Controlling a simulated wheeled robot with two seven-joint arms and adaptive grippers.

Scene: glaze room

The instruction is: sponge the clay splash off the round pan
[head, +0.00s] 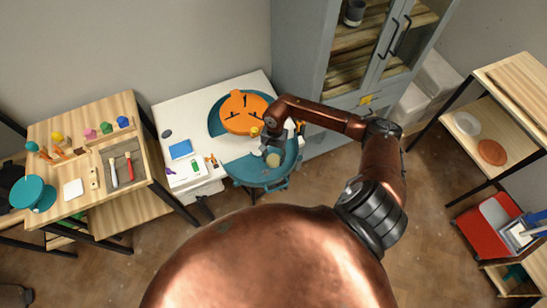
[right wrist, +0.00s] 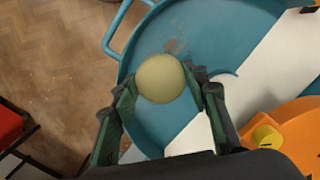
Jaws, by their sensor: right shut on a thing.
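The round pan (head: 258,181) is teal and shallow, with handle loops, at the front right of the white table. It fills much of the right wrist view (right wrist: 215,55). A faint brown clay splash (right wrist: 175,45) marks its floor, just beyond the sponge. The round pale-yellow sponge (right wrist: 160,78) sits between the fingers of my right gripper (right wrist: 163,92), which is shut on it. In the head view the sponge (head: 273,160) shows over the pan, below my right gripper (head: 271,148). I cannot tell whether it touches the pan. My left gripper is not in view.
An orange disc (head: 238,122) with a yellow knob (right wrist: 264,136) stands beside the pan. The white table (head: 165,110) also holds a blue item (head: 180,149). A grey cabinet (head: 308,60) stands at the right; a wooden bench (head: 85,115) with tools is at the left.

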